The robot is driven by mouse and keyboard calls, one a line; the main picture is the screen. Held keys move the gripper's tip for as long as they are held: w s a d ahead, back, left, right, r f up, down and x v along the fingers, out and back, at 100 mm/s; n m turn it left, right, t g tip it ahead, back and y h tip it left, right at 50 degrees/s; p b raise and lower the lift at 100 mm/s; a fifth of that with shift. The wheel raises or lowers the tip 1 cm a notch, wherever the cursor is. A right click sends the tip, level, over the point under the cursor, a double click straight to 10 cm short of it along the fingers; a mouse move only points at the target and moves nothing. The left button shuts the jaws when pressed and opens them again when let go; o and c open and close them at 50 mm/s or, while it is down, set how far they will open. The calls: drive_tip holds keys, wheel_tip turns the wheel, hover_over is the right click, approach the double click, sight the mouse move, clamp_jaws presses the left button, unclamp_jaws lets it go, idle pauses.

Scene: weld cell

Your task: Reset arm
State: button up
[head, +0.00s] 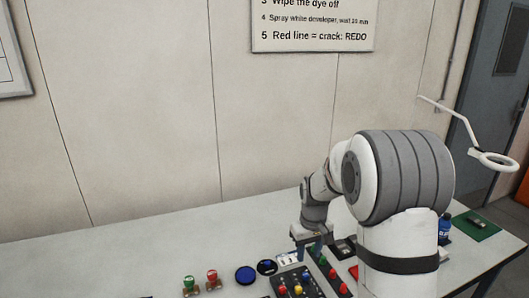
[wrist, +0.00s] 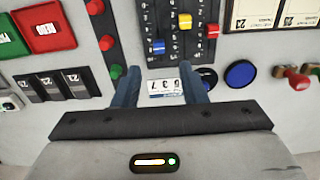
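My arm reaches over the bench, and my gripper (head: 312,242) points down above the control panels in the head view. In the wrist view my gripper (wrist: 163,80) has its two blue-grey fingers spread apart. A small white number counter (wrist: 165,88) shows between the fingers, with gaps too small to judge well. The slider panel (wrist: 178,62) with blue, yellow and red knobs lies just beyond the fingertips. It also shows in the head view (head: 296,285). Nothing is clearly held.
A black strip with red and green knobs (wrist: 102,40) and switches (wrist: 52,86) lie left of the fingers. A blue disc (wrist: 240,74) and red-handled stamp (wrist: 297,78) lie right. A blue bottle (head: 445,229), green mat (head: 476,226) and ring lamp (head: 493,161) are at the right.

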drive_tip(key=s+r+m+t, duration=0.1)
drive_tip(key=s+r, duration=0.5)
drive_tip(key=s, duration=0.6)
drive_tip(key=s+r+m+t, duration=0.2)
drive_tip(key=s+r, duration=0.5)
drive_tip(key=s, duration=0.6)
drive_tip(key=shift+s+a, duration=0.2)
drive_tip(key=shift+s, duration=0.05)
